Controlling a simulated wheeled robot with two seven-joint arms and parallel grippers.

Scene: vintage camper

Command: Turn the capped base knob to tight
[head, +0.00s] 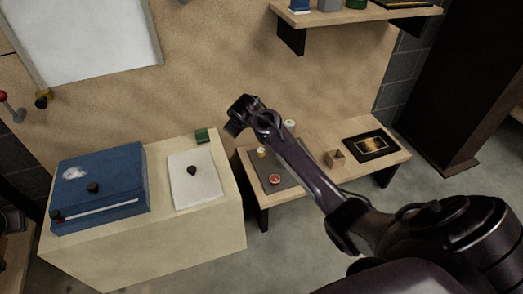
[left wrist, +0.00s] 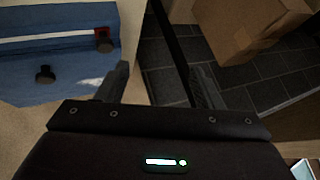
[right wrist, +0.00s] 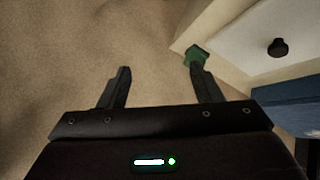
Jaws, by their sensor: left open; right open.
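A blue box (head: 110,170) on the cabinet at left carries a black knob (head: 92,187) and a dark knob with red (head: 57,215) at its front left corner. A white plate (head: 205,188) beside it carries another black knob (head: 191,170). I cannot tell which knob is the capped base one. My left gripper (left wrist: 160,70) is open and empty; the left wrist view shows the black knob (left wrist: 45,75) and red-marked knob (left wrist: 103,38) left of it. My right gripper (right wrist: 160,72) is open and empty; it also shows in the head view (head: 238,115), before the back wall.
A green block (head: 202,136) sits at the cabinet's back edge. A low wooden table (head: 320,140) at right holds small items and a dark framed panel (head: 371,146). A shelf (head: 360,14) juts from the wall above. A cardboard box (left wrist: 240,25) stands on dark floor tiles.

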